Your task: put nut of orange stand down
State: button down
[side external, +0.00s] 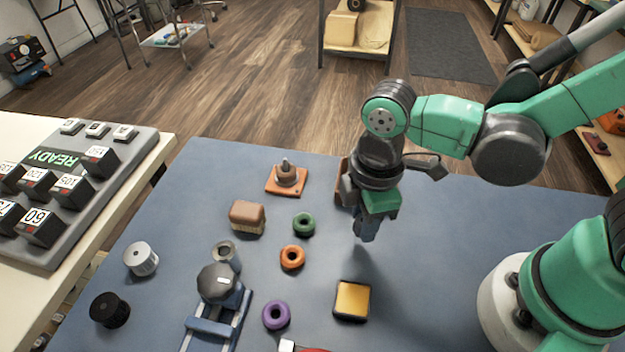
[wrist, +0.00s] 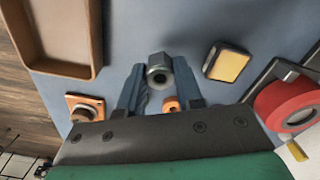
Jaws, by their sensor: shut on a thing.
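My gripper (wrist: 158,85) is shut on a grey metal nut (wrist: 159,72), which sits between the fingertips in the wrist view. In the side view my gripper (side external: 366,232) points down above the blue mat, and the nut is hard to make out there. The orange stand (side external: 271,187) is a square orange base with a grey piece and upright post on it, at the back of the mat, left of my gripper. It also shows at the lower left in the wrist view (wrist: 75,101).
A brown tray (wrist: 91,40) lies behind my gripper. A yellow pad (side external: 352,299) is in front. Green (side external: 304,231), orange (side external: 286,266) and purple (side external: 270,325) rings, a brush (side external: 247,216) and a blue vise-like fixture (side external: 212,327) lie to the left.

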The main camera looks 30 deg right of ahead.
aim_at(359, 246)
jog(key=shift+f, duration=1.95)
jog(key=shift+f, duration=0.1)
jog(key=c, duration=0.6)
grip_release()
notch_tip(359, 246, up, 12)
jog(key=w+d+m+t, duration=0.1)
jog(key=d+m+t, duration=0.1)
jog(key=d+m, duration=0.2)
jog(key=w+d+r+m+t, duration=0.1)
jog(key=w+d+m+t, duration=0.1)
jog(key=d+m, duration=0.2)
jog(key=w+d+m+t, duration=0.1)
jog(key=d+m+t, duration=0.2)
jog(key=d+m, duration=0.1)
jog(key=shift+w+r+m, duration=0.15)
jog(key=shift+w+m, duration=0.05)
jog(key=shift+m, duration=0.7)
